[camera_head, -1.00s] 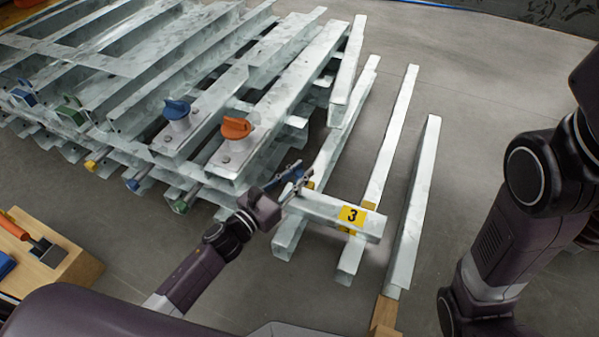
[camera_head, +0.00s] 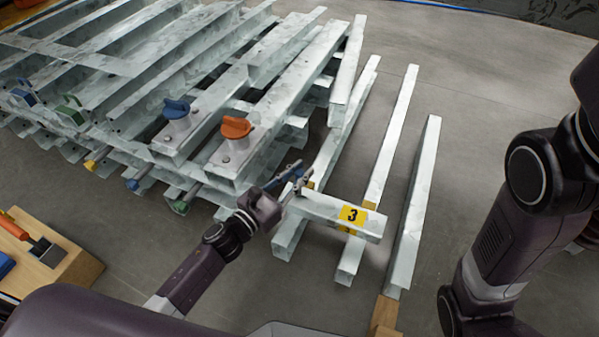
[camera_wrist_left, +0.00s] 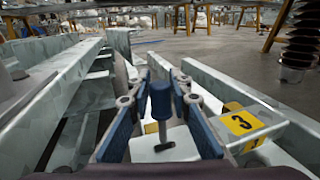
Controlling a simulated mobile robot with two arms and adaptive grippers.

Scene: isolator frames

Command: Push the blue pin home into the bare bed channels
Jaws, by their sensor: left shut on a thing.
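The blue pin (camera_wrist_left: 160,100) shows in the left wrist view with a blue head above a thin metal shaft and a dark crossbar near its foot. My left gripper (camera_wrist_left: 165,112) has its blue-padded fingers on either side of the pin and is shut on it. The pin looks upright over a pale metal surface; I cannot tell how deep its foot sits. In the head view my left gripper (camera_head: 296,178) is at the left end of a short cross channel (camera_head: 325,208) with a yellow "3" label (camera_head: 352,214). My right gripper is out of view.
Long bare channels (camera_head: 387,150) lie beneath and right of the cross channel. Left stands a stacked galvanized frame (camera_head: 285,110) with a blue knob (camera_head: 177,109) and an orange knob (camera_head: 236,127). Floor is clear at upper right.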

